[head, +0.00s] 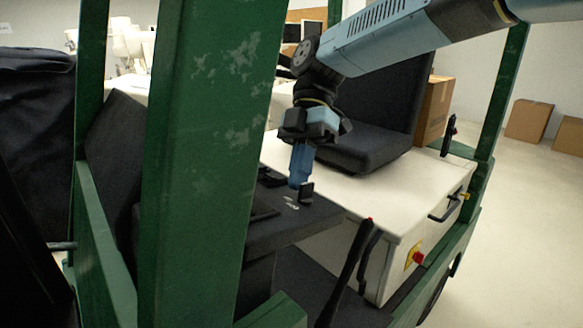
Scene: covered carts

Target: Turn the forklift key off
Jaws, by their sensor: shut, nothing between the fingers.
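The forklift key (306,194) is a small black upright piece on the dark dashboard panel (310,222), with small white marks beside it. My gripper (295,186) points down from above with its blue fingers shut. The fingertips are just left of the key, very close to it; I cannot tell whether they touch it. Nothing shows between the fingers. The exact angle of the key is too small to read.
A green post (200,150) stands in front at left. A black seat (372,140) sits behind on the white body (395,190). A black lever (352,265) rises at the front, near a red button (418,257). Cardboard boxes (529,120) stand at the far right.

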